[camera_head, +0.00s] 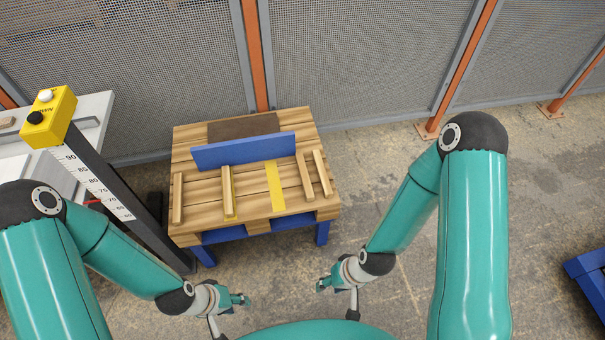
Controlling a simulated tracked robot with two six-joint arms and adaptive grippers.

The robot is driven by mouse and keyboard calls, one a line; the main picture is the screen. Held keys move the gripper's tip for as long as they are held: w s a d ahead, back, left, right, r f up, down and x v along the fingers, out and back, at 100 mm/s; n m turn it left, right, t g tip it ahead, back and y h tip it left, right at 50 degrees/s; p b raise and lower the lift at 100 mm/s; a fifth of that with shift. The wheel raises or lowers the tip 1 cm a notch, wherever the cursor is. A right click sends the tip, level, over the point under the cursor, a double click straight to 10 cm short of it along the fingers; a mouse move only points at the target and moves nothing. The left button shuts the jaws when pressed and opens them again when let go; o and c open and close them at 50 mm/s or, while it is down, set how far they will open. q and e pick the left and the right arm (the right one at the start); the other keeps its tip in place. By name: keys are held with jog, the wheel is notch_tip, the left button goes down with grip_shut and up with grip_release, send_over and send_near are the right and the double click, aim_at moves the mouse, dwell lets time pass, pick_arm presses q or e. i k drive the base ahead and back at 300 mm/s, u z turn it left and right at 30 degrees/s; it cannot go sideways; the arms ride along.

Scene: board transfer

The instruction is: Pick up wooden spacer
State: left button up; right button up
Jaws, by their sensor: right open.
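Several wooden spacers lie as narrow bars on a wooden pallet top (205,217). One spacer (178,198) is at the left edge, and another spacer (228,191) lies along a yellow strip. Two more, an inner spacer (304,177) and an outer spacer (321,173), lie side by side at the right. My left gripper (243,299) is in front of the pallet, low and apart from all spacers; its small fingers do not show whether it is open. My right gripper (321,284) is open, also in front of the pallet and touching no spacer.
A blue board (243,150) stands across the pallet behind the spacers. A bare yellow strip (275,186) marks the middle. At left are a yellow button box (48,117) and a numbered post (97,181). A mesh fence is behind; a blue frame (588,280) is far right.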

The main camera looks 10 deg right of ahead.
aim_at(305, 180)
jog(key=u, duration=0.05)
jog(key=i, duration=0.95)
jog(key=z, duration=0.1)
